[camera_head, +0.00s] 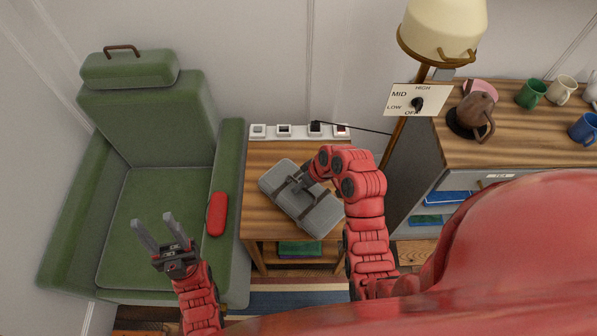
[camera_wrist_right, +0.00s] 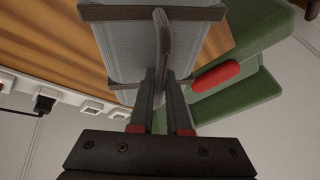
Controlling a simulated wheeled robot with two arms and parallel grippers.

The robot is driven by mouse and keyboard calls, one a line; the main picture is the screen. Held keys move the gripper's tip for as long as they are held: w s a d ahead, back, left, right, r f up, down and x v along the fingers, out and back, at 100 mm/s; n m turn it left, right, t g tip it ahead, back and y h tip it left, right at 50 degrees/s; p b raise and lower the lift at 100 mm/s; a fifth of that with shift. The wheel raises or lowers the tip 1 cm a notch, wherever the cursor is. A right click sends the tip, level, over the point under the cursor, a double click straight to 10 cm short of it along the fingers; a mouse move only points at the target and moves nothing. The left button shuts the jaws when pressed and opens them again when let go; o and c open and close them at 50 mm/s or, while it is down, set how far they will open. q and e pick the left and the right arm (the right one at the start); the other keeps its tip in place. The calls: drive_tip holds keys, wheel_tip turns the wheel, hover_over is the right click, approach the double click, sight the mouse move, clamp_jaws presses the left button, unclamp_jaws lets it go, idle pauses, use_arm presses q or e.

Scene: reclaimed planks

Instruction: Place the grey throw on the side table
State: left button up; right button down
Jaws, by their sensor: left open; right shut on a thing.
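The grey throw (camera_head: 322,214) is a folded bundle with brown straps and a handle. It is over the wooden side table (camera_head: 268,158), turned at an angle to it; I cannot tell whether it touches the top. My right gripper (camera_head: 300,183) is shut on the throw's handle. In the right wrist view, the fingers (camera_wrist_right: 165,88) close on the handle (camera_wrist_right: 164,38), with the throw (camera_wrist_right: 130,48) just beyond. My left gripper (camera_head: 156,226) is open and empty, in front of the green armchair's seat.
The green armchair (camera_head: 150,215) stands left of the table, with a red object (camera_head: 216,213) on its arm. A power strip (camera_head: 300,131) lies along the table's back. A lamp (camera_head: 442,30) and a cabinet (camera_head: 520,140) with mugs and a brown teapot (camera_head: 477,113) stand right.

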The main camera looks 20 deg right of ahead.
sight(300, 172)
drive_tip(key=w, duration=0.2)
drive_tip(key=w+d+p, duration=0.1)
drive_tip(key=w, duration=0.2)
drive_tip(key=shift+w+d, duration=0.2)
drive_tip(key=shift+w, duration=0.15)
drive_tip(key=shift+w+d+f+p, duration=0.15)
drive_tip(key=shift+w+f+p, duration=0.15)
drive_tip(key=shift+w, duration=0.15)
drive_tip(key=shift+f, duration=0.2)
wheel_tip(300, 172, down, 3)
drive_tip(key=shift+r+p, duration=0.2)
drive_tip(key=shift+p, duration=0.65)
drive_tip(key=shift+f, duration=0.2)
drive_tip(key=shift+f, duration=0.1)
